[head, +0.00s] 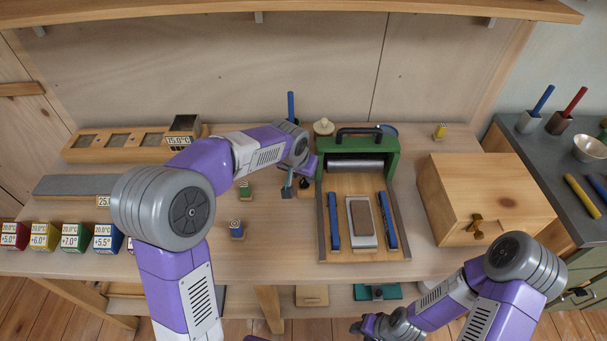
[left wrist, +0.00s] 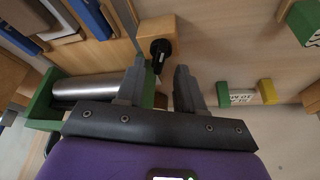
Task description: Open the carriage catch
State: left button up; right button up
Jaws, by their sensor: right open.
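The green press (head: 392,160) stands on the bench, with a black handle, a metal roller (head: 355,165) and a wooden bed (head: 375,252). A small black catch knob (head: 305,183) sits at the bed's left side; in the left wrist view the knob (left wrist: 160,48) is on a wooden block (left wrist: 172,25). My left gripper (head: 288,188) is beside it. My right gripper (head: 368,327) is open and empty, low in front of the bench.
Small spools (head: 236,229) stand left of the press. A wooden box (head: 485,195) stands to its right. The bench front between the spools and bed is clear.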

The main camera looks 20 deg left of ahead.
pick_arm(q)
jog(key=p+v, duration=0.1)
jog(key=v, duration=0.4)
dwell(0.4)
